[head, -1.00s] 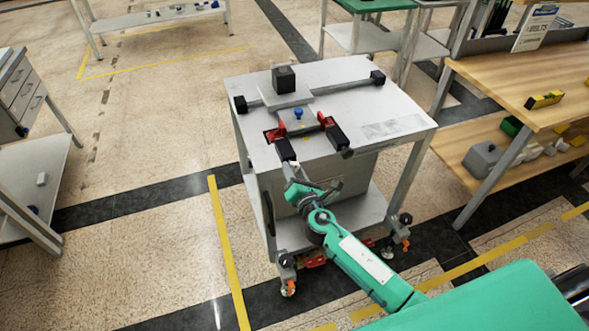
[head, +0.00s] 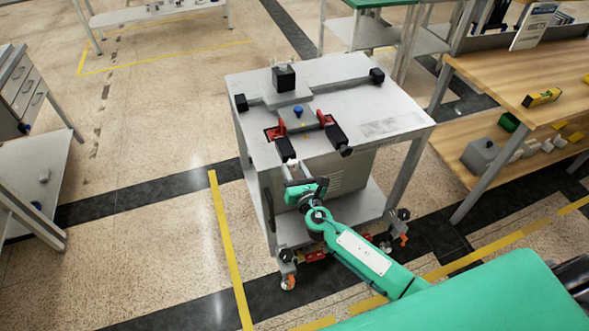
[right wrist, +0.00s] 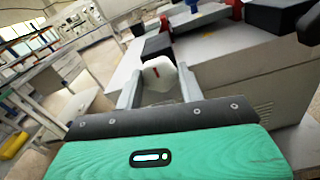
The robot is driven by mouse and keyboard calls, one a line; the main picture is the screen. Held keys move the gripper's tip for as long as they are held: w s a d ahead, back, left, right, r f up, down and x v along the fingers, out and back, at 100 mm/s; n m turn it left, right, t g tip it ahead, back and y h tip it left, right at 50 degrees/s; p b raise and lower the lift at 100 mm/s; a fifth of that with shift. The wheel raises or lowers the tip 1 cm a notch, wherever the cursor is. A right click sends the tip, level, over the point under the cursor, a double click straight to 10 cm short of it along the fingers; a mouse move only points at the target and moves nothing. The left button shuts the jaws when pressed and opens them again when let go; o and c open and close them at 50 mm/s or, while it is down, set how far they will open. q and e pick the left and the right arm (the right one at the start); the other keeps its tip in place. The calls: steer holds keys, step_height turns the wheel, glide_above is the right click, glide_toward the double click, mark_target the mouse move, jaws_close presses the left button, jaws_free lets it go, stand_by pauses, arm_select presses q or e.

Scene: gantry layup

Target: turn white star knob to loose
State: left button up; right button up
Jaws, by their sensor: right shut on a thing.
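The white star knob (right wrist: 158,74) shows in the right wrist view, at the end of a black block on the front edge of the grey cart. It has a small red mark on its face. My right gripper (right wrist: 157,88) has one finger on each side of the knob and is shut on it. In the head view my right gripper (head: 290,170) reaches the cart's front edge below the left black block (head: 285,148); the knob itself is hard to make out there. My left gripper is not in view.
The grey cart top (head: 350,100) carries a fixture with red clamps (head: 273,132), a blue knob (head: 298,111) and several black blocks. A second black block (head: 337,137) sits close to the right. A wooden bench (head: 510,80) stands at the right. Floor at the left is open.

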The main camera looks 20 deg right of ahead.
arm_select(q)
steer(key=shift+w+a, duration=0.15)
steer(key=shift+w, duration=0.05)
arm_select(e)
steer(key=shift+f, duration=0.1)
steer(key=o, duration=1)
steer(key=shift+c, duration=0.2)
steer(key=shift+s, duration=0.35)
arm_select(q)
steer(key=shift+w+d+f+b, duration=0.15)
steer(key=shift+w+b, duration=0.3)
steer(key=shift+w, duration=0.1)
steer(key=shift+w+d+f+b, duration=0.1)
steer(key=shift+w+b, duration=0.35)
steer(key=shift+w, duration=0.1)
arm_select(e)
steer(key=s, duration=1.3)
steer(key=shift+d, duration=0.25)
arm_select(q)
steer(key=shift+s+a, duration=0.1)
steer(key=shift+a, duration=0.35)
